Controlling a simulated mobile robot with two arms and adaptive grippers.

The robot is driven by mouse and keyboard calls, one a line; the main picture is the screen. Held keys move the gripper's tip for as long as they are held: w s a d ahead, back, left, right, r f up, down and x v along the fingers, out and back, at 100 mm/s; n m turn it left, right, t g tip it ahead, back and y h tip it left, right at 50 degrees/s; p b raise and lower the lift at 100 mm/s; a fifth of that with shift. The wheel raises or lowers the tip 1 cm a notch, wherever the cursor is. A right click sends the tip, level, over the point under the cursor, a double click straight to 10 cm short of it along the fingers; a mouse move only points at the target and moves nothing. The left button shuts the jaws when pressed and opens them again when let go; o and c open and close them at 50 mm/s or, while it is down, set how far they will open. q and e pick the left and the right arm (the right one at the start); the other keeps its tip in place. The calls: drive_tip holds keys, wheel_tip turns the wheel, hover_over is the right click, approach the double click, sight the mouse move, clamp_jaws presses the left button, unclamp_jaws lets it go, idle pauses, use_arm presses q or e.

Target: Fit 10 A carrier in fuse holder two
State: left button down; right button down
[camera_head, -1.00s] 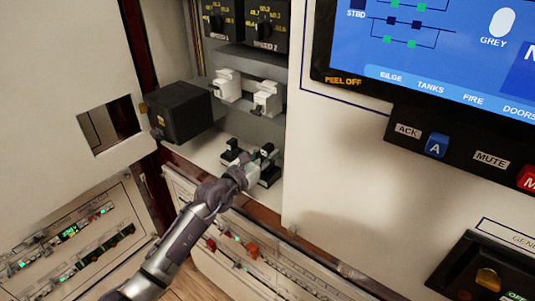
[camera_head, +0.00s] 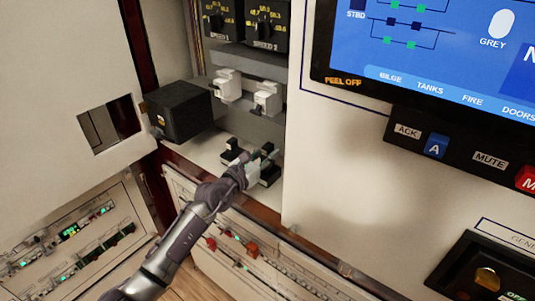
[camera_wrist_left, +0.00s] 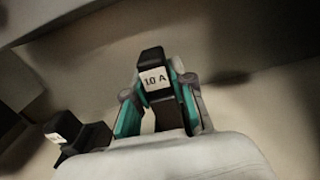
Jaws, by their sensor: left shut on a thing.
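My left gripper (camera_head: 262,161) is at the shelf, below the fuse holders. In the left wrist view its teal-padded fingers (camera_wrist_left: 157,108) are shut on a black carrier with a white "10 A" label (camera_wrist_left: 154,79). Another black carrier (camera_wrist_left: 72,133) with a pale label, too small to read, is at lower left there. In the head view it stands left of my gripper (camera_head: 233,151). Two white fuse holders, the left (camera_head: 227,86) and the right (camera_head: 267,98), are on the back wall above. Their numbers cannot be read. My right gripper is out of view.
A black box (camera_head: 181,111) stands left of the shelf (camera_head: 207,153). Two speed dials (camera_head: 246,23) are above the holders. A white panel edge (camera_head: 290,150) bounds the recess on the right. Open space lies between carriers and holders.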

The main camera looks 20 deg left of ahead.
use_arm(q)
drive_tip(key=shift+f, duration=0.4)
idle(0.4)
drive_tip(key=shift+f+b, duration=1.55)
drive_tip(key=shift+f, duration=0.15)
drive_tip(key=c, duration=0.9)
unclamp_jaws()
drive_tip(key=shift+r, duration=0.1)
drive_tip(key=v, duration=1.2)
drive_tip(key=shift+a, duration=0.1)
